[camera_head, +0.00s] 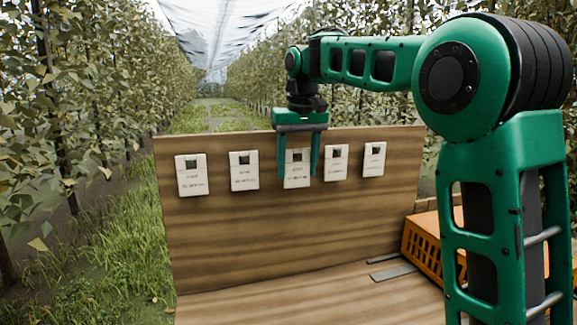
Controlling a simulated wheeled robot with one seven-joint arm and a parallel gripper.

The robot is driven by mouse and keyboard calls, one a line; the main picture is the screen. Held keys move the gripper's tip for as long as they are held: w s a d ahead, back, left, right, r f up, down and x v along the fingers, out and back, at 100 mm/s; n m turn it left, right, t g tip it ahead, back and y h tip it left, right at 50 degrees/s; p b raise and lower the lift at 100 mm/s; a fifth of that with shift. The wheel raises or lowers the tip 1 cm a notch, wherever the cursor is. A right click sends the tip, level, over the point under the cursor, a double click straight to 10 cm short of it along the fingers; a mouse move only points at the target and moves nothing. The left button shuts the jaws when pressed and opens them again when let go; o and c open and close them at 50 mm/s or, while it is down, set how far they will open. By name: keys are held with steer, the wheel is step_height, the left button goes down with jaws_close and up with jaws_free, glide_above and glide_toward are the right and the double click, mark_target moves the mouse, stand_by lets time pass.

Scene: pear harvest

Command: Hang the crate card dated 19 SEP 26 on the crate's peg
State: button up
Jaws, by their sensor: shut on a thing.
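Several white cards hang in a row on an upright wooden board (290,230). From the left they are a first card (191,181), a second card (244,177), a middle card (297,181), a fourth card (336,168) and a fifth card (374,165). Their print is too small to read, so I cannot tell which is dated 19 SEP 26. My gripper (298,175) points down at the middle card, with its fingers on either side, shut on it. The card still appears against the board. An orange crate (424,252) stands at the right, partly hidden by my arm; its peg cannot be made out.
A wooden surface (300,298) lies in front of the board, mostly clear. Flat grey strips (393,272) lie on it beside the crate. Leafy tree rows (90,90) stand on both sides, with a grass lane (215,115) behind the board.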

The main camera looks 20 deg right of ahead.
steer(key=w, duration=0.3)
steer(key=shift+w+f, duration=0.15)
steer(key=shift+w, duration=0.2)
steer(key=shift+f, duration=0.2)
steer(key=o, duration=1)
steer(key=shift+r, duration=0.1)
steer(key=r, duration=0.3)
steer(key=s+r, duration=0.1)
steer(key=r, duration=0.6)
steer(key=shift+s+r, duration=0.3)
steer(key=shift+s, duration=0.1)
